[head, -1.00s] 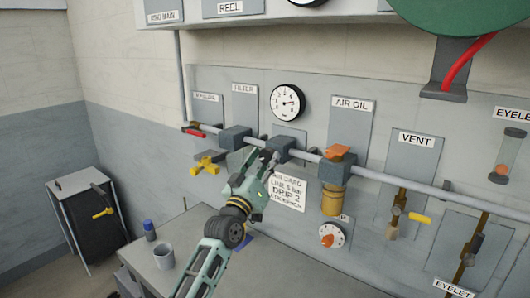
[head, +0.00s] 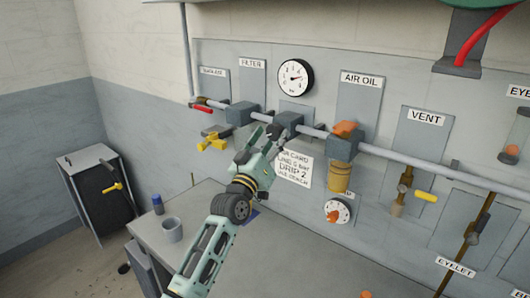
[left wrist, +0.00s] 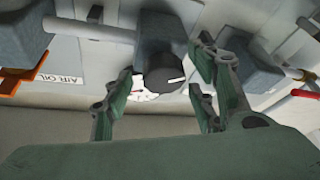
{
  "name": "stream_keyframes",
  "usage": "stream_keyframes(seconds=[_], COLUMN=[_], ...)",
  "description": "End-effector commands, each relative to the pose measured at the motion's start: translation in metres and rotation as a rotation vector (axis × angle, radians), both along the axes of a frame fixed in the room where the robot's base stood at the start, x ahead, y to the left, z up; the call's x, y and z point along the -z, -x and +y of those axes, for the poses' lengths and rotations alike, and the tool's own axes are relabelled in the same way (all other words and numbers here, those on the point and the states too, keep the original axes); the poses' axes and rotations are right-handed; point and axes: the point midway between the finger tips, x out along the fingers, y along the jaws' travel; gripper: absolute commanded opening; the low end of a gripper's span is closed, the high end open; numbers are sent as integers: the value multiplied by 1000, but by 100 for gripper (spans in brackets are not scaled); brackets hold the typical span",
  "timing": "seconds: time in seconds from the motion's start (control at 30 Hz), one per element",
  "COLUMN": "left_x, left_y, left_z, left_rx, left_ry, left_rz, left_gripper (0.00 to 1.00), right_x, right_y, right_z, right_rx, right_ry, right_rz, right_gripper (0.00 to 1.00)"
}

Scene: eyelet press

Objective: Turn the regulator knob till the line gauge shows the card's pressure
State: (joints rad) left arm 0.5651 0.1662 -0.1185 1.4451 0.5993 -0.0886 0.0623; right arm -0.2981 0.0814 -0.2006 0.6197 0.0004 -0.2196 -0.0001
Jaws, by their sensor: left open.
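The line gauge (head: 296,76) is a round white dial with a black rim on the wall panel; its needle points right and slightly up. Below it, the regulator (head: 288,122) is a dark block on the grey pipe. The white card (head: 294,169) hangs below; "LINE" with a figure, perhaps 5, and "DRIP 2" show. My left gripper (head: 263,140) is open just below and left of the regulator. In the left wrist view, the dark round knob (left wrist: 164,72) with a white line lies between the open fingers, with gaps at both sides. My right gripper is out of view.
The filter block (head: 242,113) is left of the regulator and the air oil unit (head: 340,174) right. A dial with an orange knob (head: 337,211) sits below.

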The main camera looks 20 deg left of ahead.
Motion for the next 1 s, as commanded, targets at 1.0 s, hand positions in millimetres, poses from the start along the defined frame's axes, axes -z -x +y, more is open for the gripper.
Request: stream_keyframes(seconds=[1.0], left_x=[36], left_y=[104], left_z=[13], left_rx=[0], left_ry=[0], left_rz=[-1], left_gripper=[53], right_x=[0], right_y=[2], right_z=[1], right_rx=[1], right_ry=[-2], right_rz=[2], right_gripper=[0])
